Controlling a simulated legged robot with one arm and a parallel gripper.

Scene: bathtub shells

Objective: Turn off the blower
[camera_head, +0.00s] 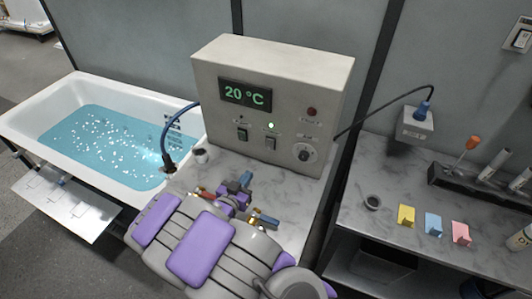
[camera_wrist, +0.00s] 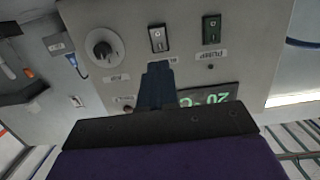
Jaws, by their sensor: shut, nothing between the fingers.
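The beige control box (camera_head: 270,100) stands on the marble counter with a green "20 °C" display (camera_head: 245,94). Its front has two rocker switches. The left one (camera_head: 243,135) has no lit lamp. The middle one (camera_head: 271,143) has a lit green lamp (camera_head: 271,125) above it. In the upside-down wrist view, the switch at right (camera_wrist: 211,30) is labelled PUMP, and the middle switch (camera_wrist: 158,38) has a label mostly hidden by my fingers. My gripper (camera_wrist: 157,68) is shut and empty, its tips appearing just below the middle switch in that view. I cannot tell whether they touch the panel.
A round knob (camera_head: 305,152) sits right of the switches, with a red lamp (camera_head: 312,111) above. A water-filled tub (camera_head: 45,105) is at left. A right-hand counter (camera_head: 345,215) holds colored blocks (camera_head: 433,223) and a rack.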

